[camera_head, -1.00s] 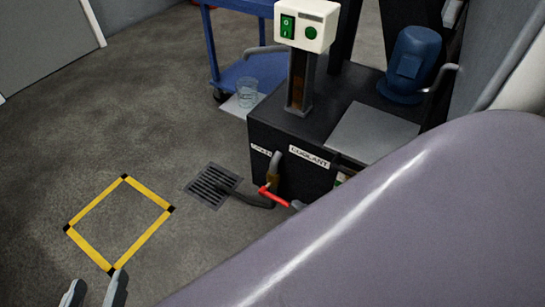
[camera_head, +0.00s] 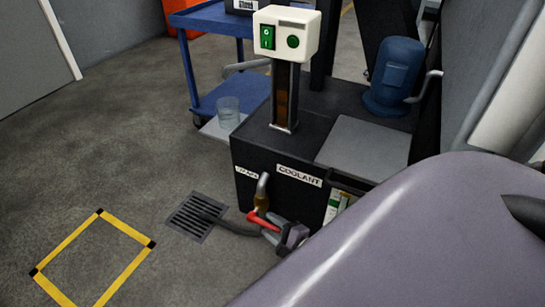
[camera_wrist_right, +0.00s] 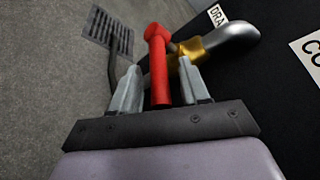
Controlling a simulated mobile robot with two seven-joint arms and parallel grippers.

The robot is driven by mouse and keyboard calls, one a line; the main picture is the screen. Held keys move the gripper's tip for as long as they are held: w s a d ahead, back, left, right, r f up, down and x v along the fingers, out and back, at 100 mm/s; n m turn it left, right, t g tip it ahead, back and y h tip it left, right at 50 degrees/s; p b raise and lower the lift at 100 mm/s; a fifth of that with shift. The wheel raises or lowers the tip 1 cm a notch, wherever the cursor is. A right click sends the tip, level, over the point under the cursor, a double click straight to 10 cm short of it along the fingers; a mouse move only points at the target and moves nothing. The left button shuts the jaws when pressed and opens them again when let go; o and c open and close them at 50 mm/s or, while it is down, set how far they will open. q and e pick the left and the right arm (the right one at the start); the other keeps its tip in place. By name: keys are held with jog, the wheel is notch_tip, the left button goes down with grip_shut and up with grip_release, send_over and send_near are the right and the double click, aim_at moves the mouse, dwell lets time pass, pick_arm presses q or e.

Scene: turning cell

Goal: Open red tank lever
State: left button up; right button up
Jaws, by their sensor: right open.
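The red lever (camera_head: 263,221) sits on a brass valve (camera_head: 261,202) low on the front of the black coolant tank (camera_head: 262,160). My right gripper (camera_head: 276,230) is at the free end of the lever. In the right wrist view the red lever (camera_wrist_right: 158,75) lies lengthwise between the two open fingers, with a gap visible on each side. There the brass valve (camera_wrist_right: 188,50) and its grey pipe are just beyond the fingertips. My left gripper is not in view. My right arm hides the tank's lower right part.
A floor drain (camera_head: 197,216) with a dark hose lies left of the valve. A yellow-marked square (camera_head: 70,241) is on the floor at lower left. A blue cart (camera_head: 212,97) stands behind the tank. A switch box (camera_head: 286,33) rises above the tank.

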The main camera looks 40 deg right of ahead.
grip_shut()
jog(key=shift+f, duration=0.1)
jog(key=shift+w+d+f+m+t, duration=0.25)
jog(key=shift+f+m+t, duration=0.25)
jog(key=shift+t, duration=0.4)
jog(key=shift+f, duration=0.15)
jog(key=shift+a+t, duration=0.1)
jog(key=shift+t, duration=0.3)
